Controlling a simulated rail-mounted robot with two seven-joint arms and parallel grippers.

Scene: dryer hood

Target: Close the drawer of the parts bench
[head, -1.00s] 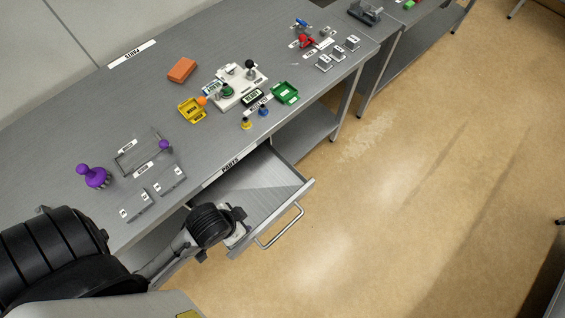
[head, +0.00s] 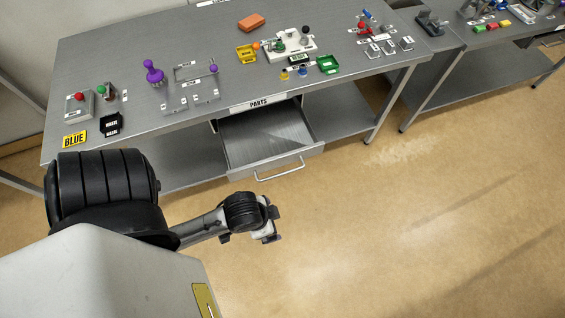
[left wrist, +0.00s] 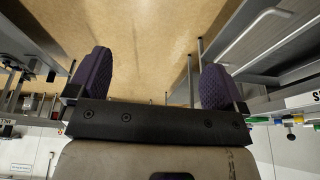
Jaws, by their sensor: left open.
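The parts bench (head: 330,73) is a grey metal bench with a PARTS label on its front edge. Its drawer (head: 265,140) is pulled out below that label and looks empty. The drawer's bar handle (head: 280,174) is on its front, facing the open floor. My left gripper (head: 272,236) is out over the floor, in front of and below the handle in the picture, apart from the drawer. In the left wrist view my left gripper (left wrist: 157,62) is open with nothing between its purple-padded fingers. The handle (left wrist: 255,36) shows there at upper right. My right gripper is not in view.
The bench top holds a purple knobbed part (head: 154,72), a yellow bin (head: 246,53), a green bin (head: 328,65) and a black holder (head: 110,125). A second bench (head: 470,65) stands to the right. The floor (head: 400,230) before the drawer is clear.

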